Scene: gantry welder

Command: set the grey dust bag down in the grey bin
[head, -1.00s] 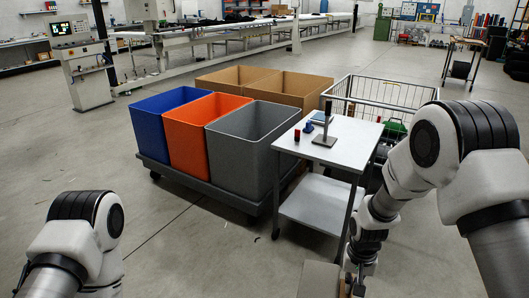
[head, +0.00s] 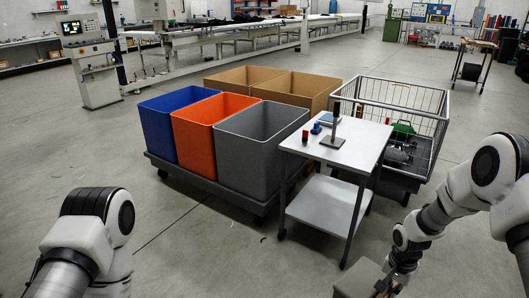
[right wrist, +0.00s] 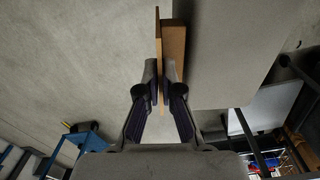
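The grey bin (head: 258,155) is the right one of three front bins on a low dolly in the head view; it is open and looks empty inside. The grey dust bag (head: 355,281) is at the bottom edge of the head view, partly cut off. My right gripper (head: 382,287) is shut on its brown card collar, which shows between the fingers (right wrist: 160,85) in the right wrist view. The bag's grey body (right wrist: 230,50) fills the area right of the collar there. The bag is in front of the small table, well short of the bin. My left gripper is out of view.
A blue bin (head: 160,135), an orange bin (head: 200,145) and brown boxes (head: 310,90) share the dolly (head: 205,184). A small white table (head: 360,150) with a stand and small items is right of the grey bin. A wire cart (head: 425,98) stands behind it.

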